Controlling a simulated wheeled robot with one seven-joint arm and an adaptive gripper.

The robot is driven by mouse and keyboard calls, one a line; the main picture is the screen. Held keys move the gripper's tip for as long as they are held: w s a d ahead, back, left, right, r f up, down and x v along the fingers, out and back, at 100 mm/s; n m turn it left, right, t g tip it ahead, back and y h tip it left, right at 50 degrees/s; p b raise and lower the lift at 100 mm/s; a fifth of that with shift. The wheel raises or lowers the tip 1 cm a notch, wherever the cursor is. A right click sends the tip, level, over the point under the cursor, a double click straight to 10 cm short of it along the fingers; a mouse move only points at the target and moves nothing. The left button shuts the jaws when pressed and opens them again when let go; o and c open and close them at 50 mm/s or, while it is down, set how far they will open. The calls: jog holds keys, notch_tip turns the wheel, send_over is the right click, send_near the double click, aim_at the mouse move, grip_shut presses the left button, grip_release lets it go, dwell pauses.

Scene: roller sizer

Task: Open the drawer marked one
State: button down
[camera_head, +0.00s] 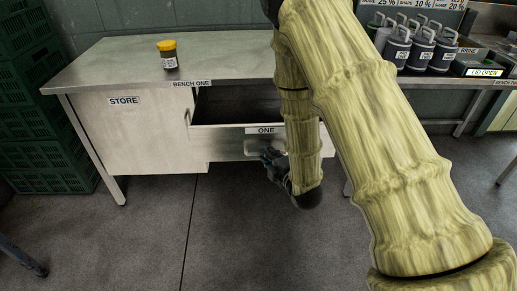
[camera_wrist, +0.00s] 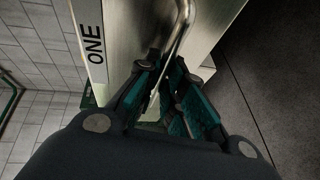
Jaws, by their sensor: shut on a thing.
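The drawer marked one (camera_head: 220,139) stands pulled out from the steel bench, its dark inside showing behind the front panel. Its label "ONE" (camera_head: 265,130) is on the top of the front; the label also shows, turned on its side, in the wrist view (camera_wrist: 94,43). My gripper (camera_head: 270,157) is in front of the drawer face at the handle. In the wrist view, the bent metal handle (camera_wrist: 182,22) runs down between my teal-padded fingers (camera_wrist: 172,100), which are shut on it.
A store cupboard (camera_head: 135,137) is left of the drawer under bench one (camera_head: 120,68). A yellow-lidded jar (camera_head: 168,55) stands on the bench top. Green crates (camera_head: 28,95) are stacked at left. Several grey canisters (camera_head: 420,50) stand at right. The floor before the drawer is clear.

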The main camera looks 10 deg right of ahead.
jog(key=shift+s, duration=0.85)
jog(key=c, duration=1.5)
grip_release()
jog(key=shift+a, duration=0.1)
jog(key=v, duration=1.2)
jog(key=shift+a, duration=0.1)
